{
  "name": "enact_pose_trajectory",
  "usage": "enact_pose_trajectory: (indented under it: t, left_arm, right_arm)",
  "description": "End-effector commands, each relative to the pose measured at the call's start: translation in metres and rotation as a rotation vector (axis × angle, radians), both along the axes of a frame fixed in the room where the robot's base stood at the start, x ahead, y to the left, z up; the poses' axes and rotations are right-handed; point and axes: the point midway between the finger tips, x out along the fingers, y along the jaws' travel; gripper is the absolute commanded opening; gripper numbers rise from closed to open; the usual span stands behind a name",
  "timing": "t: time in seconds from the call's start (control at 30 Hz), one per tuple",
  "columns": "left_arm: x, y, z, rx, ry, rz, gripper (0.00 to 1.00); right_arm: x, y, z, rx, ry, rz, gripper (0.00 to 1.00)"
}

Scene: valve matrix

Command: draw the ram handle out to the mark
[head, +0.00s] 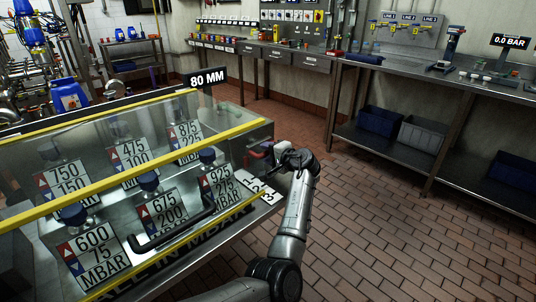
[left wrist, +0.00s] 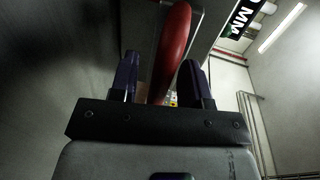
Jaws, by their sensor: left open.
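The red ram handle (left wrist: 172,45) shows large in the left wrist view, running up between and beyond my two fingers. My left gripper (left wrist: 160,75) is open, with one dark finger on each side of the handle; I cannot tell whether either finger touches it. In the head view the left gripper (head: 271,154) is at the right end of the clear-covered valve case (head: 235,135), and the wrist hides much of it. A small red piece (head: 266,146) shows beside it. A black sign (head: 207,79) reads 80 MM. My right gripper is not in view.
The case holds several valves with pressure plates and has yellow edge bars (head: 130,103) and a black front handle (head: 172,232). A white numbered strip (head: 262,190) lies by its right end. A steel bench (head: 460,85) stands at the right. Brick floor between is clear.

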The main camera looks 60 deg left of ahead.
Motion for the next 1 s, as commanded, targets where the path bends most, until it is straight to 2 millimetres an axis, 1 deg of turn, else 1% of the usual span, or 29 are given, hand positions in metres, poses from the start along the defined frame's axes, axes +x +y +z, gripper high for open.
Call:
enact_pose_trajectory:
  t: [0.17,0.6,0.9,1.0]
  left_arm:
    - [0.0,0.0001,0.0003,0.0,0.0,0.0,0.42]
    - [0.0,-0.0002,0.0002,0.0,0.0,0.0,0.0]
    - [0.0001,-0.0007,0.0004,0.0,0.001,0.0,0.0]
    - [0.0022,-0.0077,0.0039,0.0,0.003,-0.002,0.0]
  right_arm:
    - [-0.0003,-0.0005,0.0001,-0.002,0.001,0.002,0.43]
    - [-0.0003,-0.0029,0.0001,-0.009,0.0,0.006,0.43]
    - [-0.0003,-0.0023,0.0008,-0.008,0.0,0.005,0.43]
    - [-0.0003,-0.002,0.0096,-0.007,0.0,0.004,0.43]
